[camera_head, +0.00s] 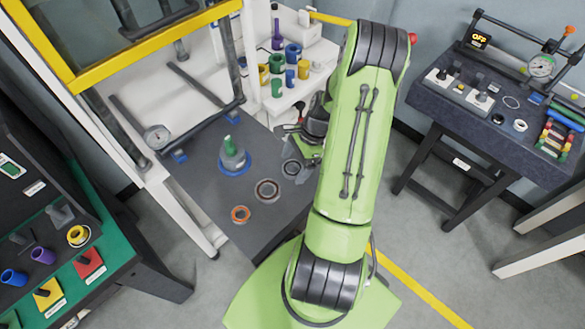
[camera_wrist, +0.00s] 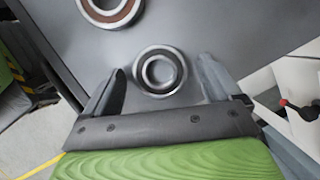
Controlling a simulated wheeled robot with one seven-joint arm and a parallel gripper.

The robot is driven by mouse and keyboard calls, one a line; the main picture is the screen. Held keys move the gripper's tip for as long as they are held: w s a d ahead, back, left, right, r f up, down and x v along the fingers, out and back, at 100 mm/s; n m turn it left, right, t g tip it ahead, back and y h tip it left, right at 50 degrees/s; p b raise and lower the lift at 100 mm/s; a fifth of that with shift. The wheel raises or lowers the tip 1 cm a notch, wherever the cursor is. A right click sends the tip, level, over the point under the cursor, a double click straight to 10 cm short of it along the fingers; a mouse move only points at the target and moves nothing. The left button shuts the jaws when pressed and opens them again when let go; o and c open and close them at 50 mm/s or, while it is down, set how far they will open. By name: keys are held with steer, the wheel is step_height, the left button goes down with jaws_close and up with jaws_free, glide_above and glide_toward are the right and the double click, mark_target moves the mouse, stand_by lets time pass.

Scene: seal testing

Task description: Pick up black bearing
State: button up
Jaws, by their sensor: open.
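In the wrist view the black bearing (camera_wrist: 178,74) has a silver outer rim and a dark face. My gripper (camera_wrist: 160,78) is open, with one finger on each side of the bearing and a gap on both sides. In the head view my gripper (camera_head: 303,140) is partly hidden by my green arm. Height above the table is hard to tell.
An orange ring (camera_head: 240,221) is farther along. A green-topped fixture with a blue base (camera_head: 234,161) stands behind. Coloured cylinders (camera_head: 277,64) crowd the white shelf.

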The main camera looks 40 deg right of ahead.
steer(key=c, duration=1.3)
